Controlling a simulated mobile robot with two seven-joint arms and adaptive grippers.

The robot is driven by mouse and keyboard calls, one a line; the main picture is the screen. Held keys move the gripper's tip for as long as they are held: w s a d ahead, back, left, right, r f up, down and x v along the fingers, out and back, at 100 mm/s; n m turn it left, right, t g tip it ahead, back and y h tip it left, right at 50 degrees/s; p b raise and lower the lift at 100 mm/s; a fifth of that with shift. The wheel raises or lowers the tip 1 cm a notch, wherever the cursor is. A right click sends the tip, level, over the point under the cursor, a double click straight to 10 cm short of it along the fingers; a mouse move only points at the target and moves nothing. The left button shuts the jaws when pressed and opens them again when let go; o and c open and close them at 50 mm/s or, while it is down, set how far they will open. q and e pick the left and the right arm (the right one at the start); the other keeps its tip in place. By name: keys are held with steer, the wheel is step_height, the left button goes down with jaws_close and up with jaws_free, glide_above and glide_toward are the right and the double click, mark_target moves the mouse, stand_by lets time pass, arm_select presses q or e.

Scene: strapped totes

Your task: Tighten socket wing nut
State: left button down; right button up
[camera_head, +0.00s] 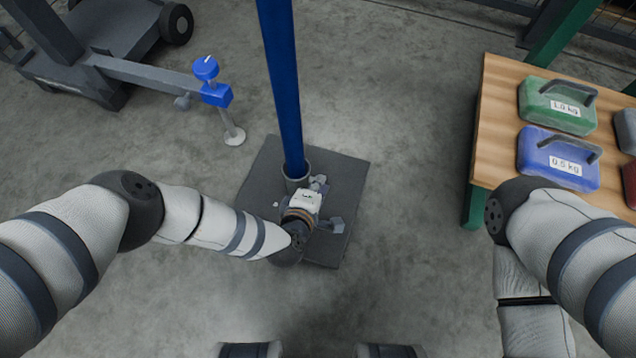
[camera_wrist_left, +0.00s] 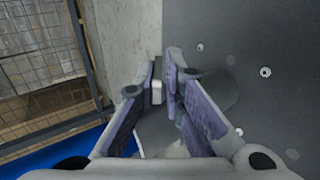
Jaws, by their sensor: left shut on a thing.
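A blue post (camera_head: 280,85) stands upright in a short grey socket (camera_head: 290,184) on a dark square base plate (camera_head: 262,172). My left gripper (camera_head: 326,203) is low over the plate, close against the front right side of the socket, and hides part of it. In the left wrist view, its purple-padded fingers (camera_wrist_left: 161,72) are closed in around a small pale piece (camera_wrist_left: 157,92), which looks like the wing nut. The wing nut's shape and seating are mostly hidden. My right gripper is outside the views; only part of my right arm shows at the right.
A wooden-topped table (camera_head: 493,110) at the right carries a green weight (camera_head: 550,115), a blue weight (camera_head: 535,150) and others. A grey wheeled cart (camera_head: 105,50) and a blue-knobbed stand (camera_head: 215,94) are at the upper left. Concrete floor is clear around the plate.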

arm_select(q)
steer(key=shift+w+d+r, duration=0.1)
steer(key=shift+w+r, duration=0.2)
steer(key=c, duration=1.8)
jaws_free()
steer(key=shift+o, duration=0.2)
steer(key=shift+s+f, duration=0.1)
steer(key=v, duration=1.2)
